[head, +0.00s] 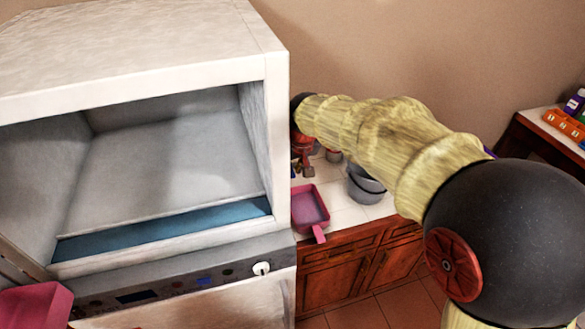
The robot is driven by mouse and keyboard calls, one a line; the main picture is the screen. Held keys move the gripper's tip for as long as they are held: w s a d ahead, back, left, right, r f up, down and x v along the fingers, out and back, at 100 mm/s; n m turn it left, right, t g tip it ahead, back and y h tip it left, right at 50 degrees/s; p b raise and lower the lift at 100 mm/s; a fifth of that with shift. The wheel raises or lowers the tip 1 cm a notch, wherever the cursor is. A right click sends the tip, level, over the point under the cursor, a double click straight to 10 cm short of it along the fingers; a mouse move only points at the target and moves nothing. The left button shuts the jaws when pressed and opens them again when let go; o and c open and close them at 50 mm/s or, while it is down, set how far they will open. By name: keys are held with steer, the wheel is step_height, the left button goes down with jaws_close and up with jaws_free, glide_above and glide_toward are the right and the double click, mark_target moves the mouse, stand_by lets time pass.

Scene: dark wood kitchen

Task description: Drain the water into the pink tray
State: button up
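The pink tray (308,205) lies on the white-tiled counter just right of the white appliance, its handle pointing toward the front edge. My arm reaches in from the right, and its far end is above the back of the counter, partly behind the appliance's edge. My gripper (303,165) seems to be the small reddish-brown part there, beyond the tray. It is too small and too hidden to tell whether it is open or holds anything. A grey pot (366,185) stands on the counter right of the tray. No water can be made out.
A large white appliance (180,78) with an open, empty cavity fills the left. A pink object (35,305) shows at lower left. Wooden cabinets (345,265) are under the counter. A side table (540,125) with colourful items stands at far right.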

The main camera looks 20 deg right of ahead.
jaws_close()
stand_by(0.4)
steer(key=shift+d+n+y, duration=0.3)
steer(key=shift+d+n, duration=0.2)
steer(key=shift+n, duration=0.4)
steer(key=shift+o, duration=1.9)
jaws_free()
